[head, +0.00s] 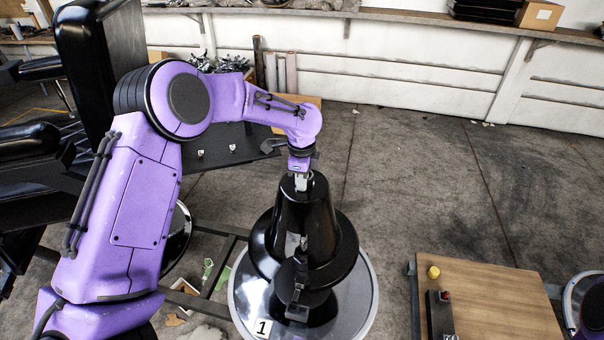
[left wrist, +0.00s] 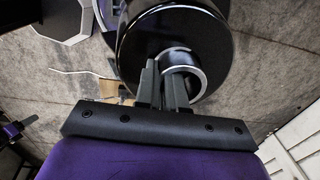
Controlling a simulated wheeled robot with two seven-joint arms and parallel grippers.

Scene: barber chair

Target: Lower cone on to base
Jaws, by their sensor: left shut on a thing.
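A glossy black cone (head: 292,222) with a wide flared skirt stands upright over a round silver base (head: 247,300) marked with a "1" label. My left gripper (head: 301,180) is shut on the cone's narrow top from above. In the left wrist view the fingers (left wrist: 168,75) close on the rim of a silver-edged ring at the cone's top (left wrist: 188,50). A dark jointed fitting shows in front of the cone's lower part. The skirt hides the contact area, so I cannot tell whether cone and base touch. My right gripper is out of view.
A black barber chair (head: 95,60) stands at the left. Scraps (head: 185,288) lie left of the base. The concrete floor behind and right of the cone is clear.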

